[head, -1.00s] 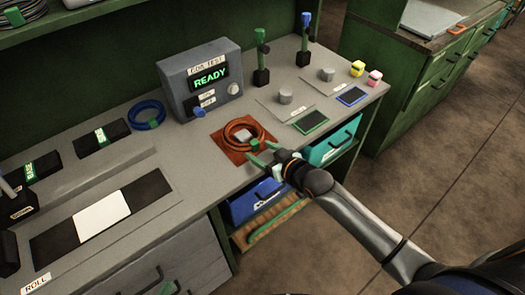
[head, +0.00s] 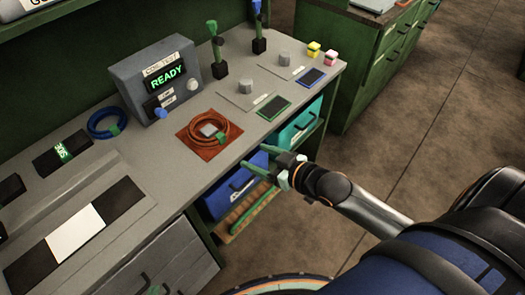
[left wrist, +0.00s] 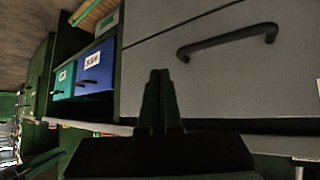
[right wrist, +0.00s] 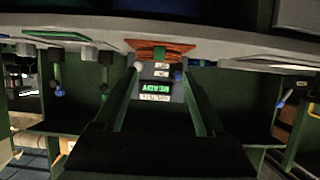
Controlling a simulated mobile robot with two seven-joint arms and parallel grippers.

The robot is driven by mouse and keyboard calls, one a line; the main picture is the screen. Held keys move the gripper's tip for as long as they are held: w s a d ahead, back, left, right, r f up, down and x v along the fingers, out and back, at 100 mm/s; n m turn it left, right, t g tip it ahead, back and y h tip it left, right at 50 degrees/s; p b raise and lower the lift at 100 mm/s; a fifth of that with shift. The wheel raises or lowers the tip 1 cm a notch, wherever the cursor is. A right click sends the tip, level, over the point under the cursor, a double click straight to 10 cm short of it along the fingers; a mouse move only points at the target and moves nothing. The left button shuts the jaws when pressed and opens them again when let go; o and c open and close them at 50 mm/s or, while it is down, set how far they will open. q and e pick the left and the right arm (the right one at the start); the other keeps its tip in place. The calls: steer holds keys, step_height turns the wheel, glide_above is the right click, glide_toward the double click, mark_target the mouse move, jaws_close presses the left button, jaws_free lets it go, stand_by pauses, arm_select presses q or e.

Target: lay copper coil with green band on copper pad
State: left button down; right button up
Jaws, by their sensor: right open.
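The copper coil with a green band (head: 222,127) lies flat on the copper pad (head: 184,135) in the head view, around a small grey square piece. The coil and pad also show upside down in the right wrist view, at the bench edge, with the green band (right wrist: 159,53) facing my gripper. My right gripper (head: 252,158) is open and empty, in front of the bench edge and apart from the coil. My left gripper (left wrist: 160,72) shows only in the left wrist view, fingers together with nothing visible between them, in front of grey drawers.
A test box (head: 160,78) reading READY stands behind the pad. A blue coil (head: 104,123) lies to its left. Green (head: 274,109) and blue (head: 311,76) framed pads and grey cylinders are on the right. Blue (head: 229,193) and teal (head: 294,128) bins sit below the bench top.

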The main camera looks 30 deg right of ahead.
steer(key=s+a+f+m+g+h, duration=0.2)
steer(key=s+a+f+g, duration=0.1)
steer(key=s+f, duration=1.1)
steer(key=shift+f, duration=0.85)
steer(key=shift+c, duration=0.3)
